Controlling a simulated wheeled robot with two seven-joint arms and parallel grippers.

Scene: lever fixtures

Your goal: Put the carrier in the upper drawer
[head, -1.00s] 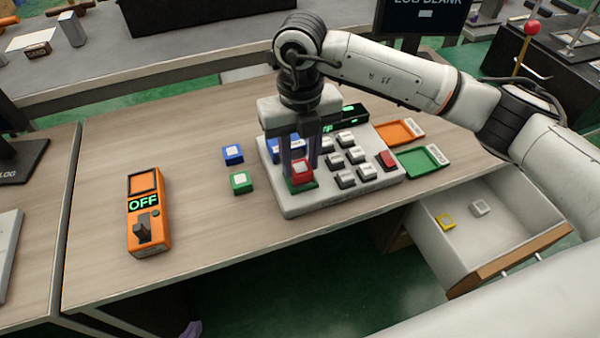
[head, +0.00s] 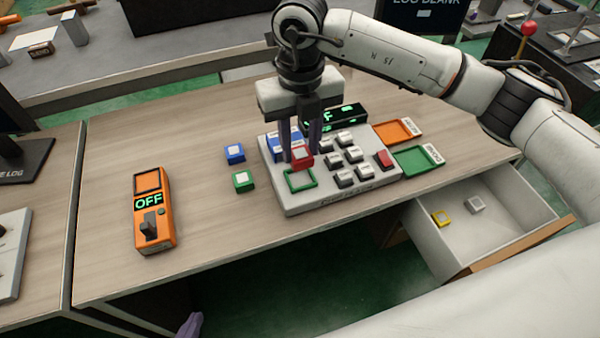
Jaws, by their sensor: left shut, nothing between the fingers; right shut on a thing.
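My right gripper (head: 300,152) is shut on a small red block with a pale top (head: 302,157), which appears to be the carrier. It holds the block above the grey keypad unit (head: 330,200), just behind an empty green square frame (head: 300,181). An open drawer (head: 510,236) sticks out under the table's right end. A yellow block (head: 441,218) and a pale grey block (head: 475,205) lie in it. I cannot tell whether another drawer is below. Only a purple tip of my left gripper (head: 190,326) shows at the bottom edge, well away from the table objects.
A blue block (head: 234,153) and a green block (head: 243,180) lie left of the keypad unit. An orange device reading OFF (head: 153,212) stands further left. An orange tray (head: 398,131) and a green tray (head: 417,160) lie to the right. The front-middle tabletop is clear.

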